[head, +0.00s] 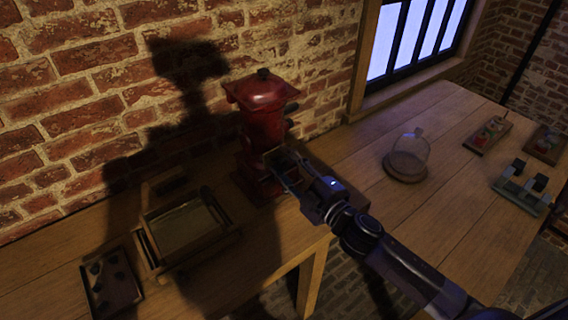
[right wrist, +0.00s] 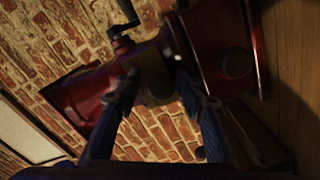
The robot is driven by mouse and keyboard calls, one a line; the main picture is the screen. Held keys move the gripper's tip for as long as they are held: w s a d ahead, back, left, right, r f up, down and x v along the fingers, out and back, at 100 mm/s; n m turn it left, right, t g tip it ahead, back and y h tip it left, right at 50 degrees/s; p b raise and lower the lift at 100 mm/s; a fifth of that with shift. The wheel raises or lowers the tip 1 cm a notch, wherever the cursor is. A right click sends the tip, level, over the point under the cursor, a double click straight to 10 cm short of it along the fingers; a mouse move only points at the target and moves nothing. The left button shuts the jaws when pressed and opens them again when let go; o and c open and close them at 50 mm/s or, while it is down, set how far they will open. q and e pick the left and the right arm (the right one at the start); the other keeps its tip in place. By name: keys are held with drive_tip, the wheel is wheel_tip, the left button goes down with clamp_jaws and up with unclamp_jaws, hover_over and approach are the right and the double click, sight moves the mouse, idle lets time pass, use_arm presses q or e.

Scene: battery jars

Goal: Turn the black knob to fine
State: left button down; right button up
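The red grinder (head: 262,120) stands on the table against the brick wall, with a dark cap on its top. It also fills the upper part of the right wrist view (right wrist: 212,45), tilted there. In the head view the gripper hides the knob. My left gripper is out of view.
A wooden tray (head: 146,247) and a small dark tray (head: 128,292) are left of the grinder. A glass dome (head: 411,150) stands to the right, with small racks (head: 522,195) beyond. A crank handle (right wrist: 122,28) sticks out from the grinder. The table between grinder and dome is clear.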

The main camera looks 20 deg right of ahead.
drive_tip(key=shift+s+f, duration=0.1)
drive_tip(key=shift+f, duration=0.1)
drive_tip(key=shift+s+d, duration=0.1)
drive_tip(key=shift+s, duration=0.15)
drive_tip(key=v, duration=0.7)
drive_tip(key=shift+s+r, duration=0.15)
drive_tip(key=shift+r, duration=0.05)
idle(0.4)
